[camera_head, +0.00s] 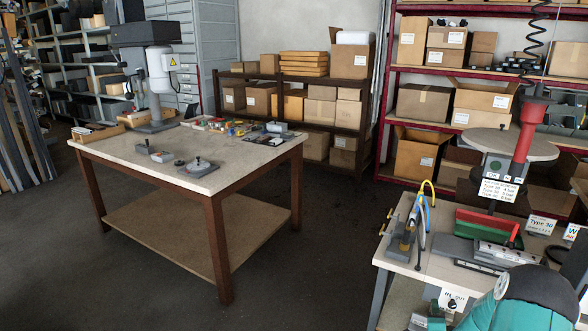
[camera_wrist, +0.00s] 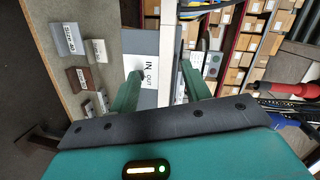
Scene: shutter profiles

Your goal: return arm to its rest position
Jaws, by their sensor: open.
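My gripper (camera_wrist: 160,72) shows in the wrist view with its two green fingers apart. Nothing is held between them. Beyond the fingers is a panel (camera_wrist: 139,42) with a white label reading IN and OUT. I cannot tell how far the fingers are from it. In the head view, my teal arm (camera_head: 535,292) fills the bottom right corner, by the right-hand workbench (camera_head: 408,251). My fingers are not clear in that view.
The right-hand bench carries a red and green fixture (camera_head: 487,226), a red-handled press (camera_head: 527,128) and label cards. Short labelled profile pieces (camera_wrist: 70,38) lie left of the fingers in the wrist view. A wooden table (camera_head: 225,160) stands left, with open floor (camera_head: 335,240) between.

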